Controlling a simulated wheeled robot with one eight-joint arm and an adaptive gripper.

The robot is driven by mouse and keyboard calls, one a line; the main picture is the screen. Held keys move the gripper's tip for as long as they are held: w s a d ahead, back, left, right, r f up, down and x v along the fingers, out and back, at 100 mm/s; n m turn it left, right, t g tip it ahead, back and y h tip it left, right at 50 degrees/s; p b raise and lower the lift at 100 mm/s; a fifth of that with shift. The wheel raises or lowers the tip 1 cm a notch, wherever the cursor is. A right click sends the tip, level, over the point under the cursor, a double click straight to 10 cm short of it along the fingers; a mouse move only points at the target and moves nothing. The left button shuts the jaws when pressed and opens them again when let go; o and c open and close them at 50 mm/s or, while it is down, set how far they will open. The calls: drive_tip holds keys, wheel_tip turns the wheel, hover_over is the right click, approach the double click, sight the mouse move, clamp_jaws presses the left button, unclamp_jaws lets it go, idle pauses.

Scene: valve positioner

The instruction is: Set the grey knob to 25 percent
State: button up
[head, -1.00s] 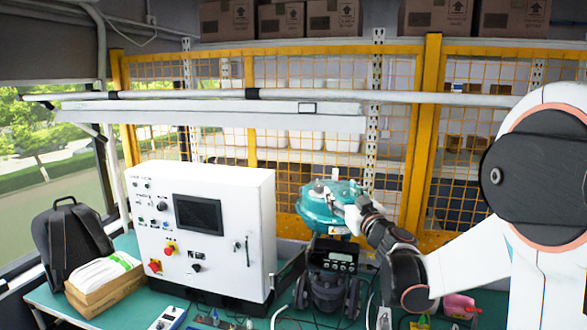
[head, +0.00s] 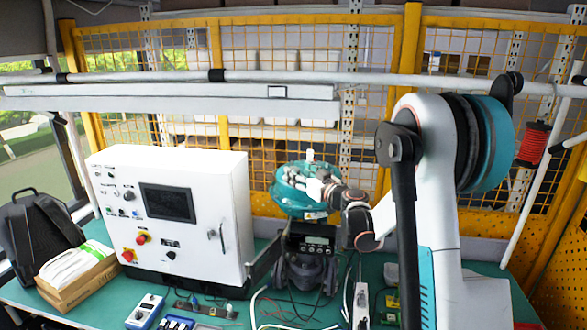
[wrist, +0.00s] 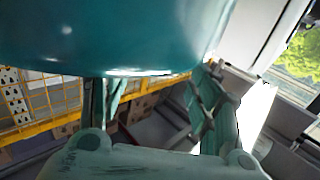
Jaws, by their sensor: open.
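A teal dome-shaped valve actuator (head: 290,197) stands behind the table's middle, with a small pale stub (head: 310,156) on top. A dark positioner unit with a small display (head: 312,245) sits below it. My gripper (head: 318,186) is at the dome's front right side. In the wrist view, the dome (wrist: 110,35) fills the top, and my gripper's open fingers (wrist: 155,105) are spread below it with nothing between them. Whether they touch the dome I cannot tell. I cannot make out a grey knob for certain; dark and coloured knobs show on the white control cabinet (head: 215,190).
The cabinet, with a dark screen (head: 167,203), stands left of the valve. A backpack (head: 40,235) and a cardboard box (head: 80,280) are at the far left. Small devices and cables lie along the front. A yellow mesh fence (head: 270,60) stands behind.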

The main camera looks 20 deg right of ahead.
sight(293, 169)
drive_tip(key=shift+w+a, duration=0.2)
drive_tip(key=shift+w, duration=0.75)
drive_tip(key=shift+w+a, duration=0.2)
drive_tip(key=shift+w, duration=0.75)
drive_tip(key=shift+c, duration=0.6)
drive_tip(key=c, duration=1)
